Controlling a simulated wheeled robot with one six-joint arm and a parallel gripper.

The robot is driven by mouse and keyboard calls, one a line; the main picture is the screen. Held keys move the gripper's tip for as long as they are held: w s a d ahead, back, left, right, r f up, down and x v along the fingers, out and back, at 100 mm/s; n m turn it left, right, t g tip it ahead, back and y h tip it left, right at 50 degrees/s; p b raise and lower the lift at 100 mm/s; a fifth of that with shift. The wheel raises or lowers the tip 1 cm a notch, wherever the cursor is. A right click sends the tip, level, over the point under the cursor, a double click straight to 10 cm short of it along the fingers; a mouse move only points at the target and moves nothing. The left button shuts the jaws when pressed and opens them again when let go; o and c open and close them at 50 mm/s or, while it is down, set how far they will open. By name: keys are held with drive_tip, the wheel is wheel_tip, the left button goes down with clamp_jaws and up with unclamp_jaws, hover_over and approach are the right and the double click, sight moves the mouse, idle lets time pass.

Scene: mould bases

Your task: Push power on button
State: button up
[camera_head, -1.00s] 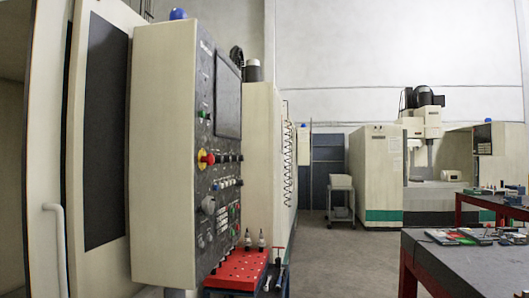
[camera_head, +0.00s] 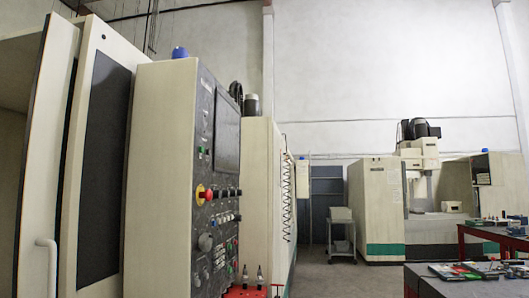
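A machine control panel (camera_head: 214,190) faces right on the side of a tall cream cabinet (camera_head: 162,180) at the left. It carries a dark screen (camera_head: 227,136), a red emergency knob on a yellow ring (camera_head: 206,194), a small green button (camera_head: 201,150) and several small knobs and buttons below. The panel is seen at a steep angle, and its labels are too small to read, so I cannot tell which button is power on. My gripper is not in view.
A red tool rack (camera_head: 245,291) stands low beside the panel. A dark-topped workbench (camera_head: 440,285) is at the lower right. A grey cart (camera_head: 341,235) and another machine (camera_head: 378,200) stand farther back. Grey floor between them is clear.

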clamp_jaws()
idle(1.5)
